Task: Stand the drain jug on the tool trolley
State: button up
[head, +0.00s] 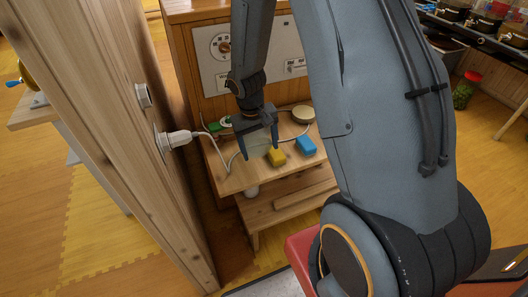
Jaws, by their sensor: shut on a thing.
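My gripper (258,146) is above a low wooden bench, its two fingers pointing down. It is shut on a pale, see-through vessel (258,141), which looks like the drain jug. The vessel appears upright, and I cannot tell whether its base touches the bench. I cannot make out the tool trolley for certain. A red edge (300,249) shows low in the view, mostly hidden behind my arm, and I cannot tell what it belongs to.
The wooden bench (232,184) holds a yellow block (276,157), a blue block (306,146) and a round beige item (303,114). A white plug (178,140) with a looping cable sits in the wooden post (110,110) at left. Jars (490,22) stand on a shelf at upper right.

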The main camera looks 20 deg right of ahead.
jog(key=shift+f+p, duration=0.45)
jog(key=shift+f, duration=2.25)
jog(key=shift+f, duration=0.1)
jog(key=o, duration=1.3)
jog(key=shift+c, duration=0.2)
